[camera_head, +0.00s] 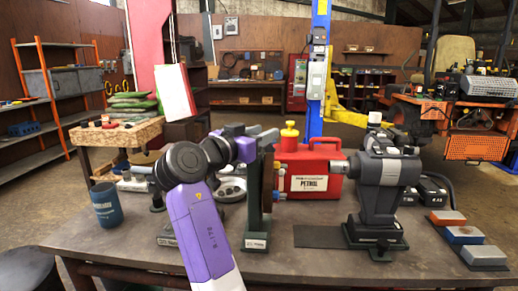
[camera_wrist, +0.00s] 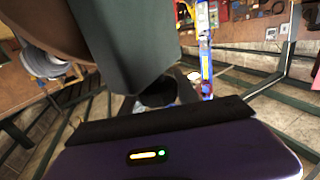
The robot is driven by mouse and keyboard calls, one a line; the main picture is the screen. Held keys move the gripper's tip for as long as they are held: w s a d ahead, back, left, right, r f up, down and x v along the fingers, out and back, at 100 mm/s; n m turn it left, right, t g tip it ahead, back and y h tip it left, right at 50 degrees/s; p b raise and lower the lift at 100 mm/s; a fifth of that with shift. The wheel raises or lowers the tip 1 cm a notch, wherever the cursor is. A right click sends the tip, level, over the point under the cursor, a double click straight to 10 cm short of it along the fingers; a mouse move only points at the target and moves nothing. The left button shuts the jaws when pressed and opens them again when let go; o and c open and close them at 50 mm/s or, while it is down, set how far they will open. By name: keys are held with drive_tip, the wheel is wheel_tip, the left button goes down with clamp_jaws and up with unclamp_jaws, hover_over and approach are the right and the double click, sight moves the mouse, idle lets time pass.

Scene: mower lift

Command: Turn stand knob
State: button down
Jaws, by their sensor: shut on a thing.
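The dark green stand (camera_head: 258,190) stands upright near the middle of the bench, on a labelled base. Its tall plate (camera_wrist: 120,40) fills the upper middle of the wrist view. My gripper (camera_head: 262,138) is at the top of the stand. In the wrist view my gripper (camera_wrist: 160,93) is shut on a dark round knob (camera_wrist: 156,96), one finger on each side, just below the plate. The knob is hidden in the head view, and its turn angle cannot be told.
A red petrol can (camera_head: 310,170) with a yellow cap stands close behind the stand. A grey bench machine (camera_head: 380,180) is to the right, with sharpening blocks (camera_head: 465,235) beyond. A blue cup (camera_head: 106,205) is at left. The front of the bench (camera_head: 310,268) is mostly clear.

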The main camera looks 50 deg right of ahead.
drive_tip(key=m+g, duration=0.1)
drive_tip(key=m+g+b, duration=0.1)
drive_tip(key=g, duration=0.1)
drive_tip(key=m+g, duration=0.1)
drive_tip(key=shift+s+d+f+g+b, duration=0.1)
drive_tip(key=shift+s+f+g+b, duration=0.05)
drive_tip(key=shift+s+g+b, duration=0.2)
drive_tip(key=m+g, duration=0.1)
drive_tip(key=g, duration=0.1)
drive_tip(key=m+g, duration=0.1)
drive_tip(key=g, duration=0.1)
drive_tip(key=shift+s+m+y, duration=0.3)
drive_tip(key=shift+y, duration=0.1)
drive_tip(key=shift+s+a+m+g+y+b, duration=0.15)
drive_tip(key=shift+m+g+y+b, duration=0.35)
drive_tip(key=shift+g, duration=0.4)
drive_tip(key=shift+s+a+m+g+y+b, duration=0.1)
drive_tip(key=shift+s+m+g+y+b, duration=0.15)
drive_tip(key=shift+m+g+y, duration=0.5)
drive_tip(key=shift+s+a+m+g+y+b, duration=0.1)
drive_tip(key=shift+m+g+y+b, duration=0.3)
drive_tip(key=shift+m+g, duration=0.55)
drive_tip(key=shift+s+f+g+y, duration=0.1)
drive_tip(key=shift+g+y, duration=0.25)
drive_tip(key=shift+g, duration=0.3)
drive_tip(key=c, duration=0.9)
unclamp_jaws()
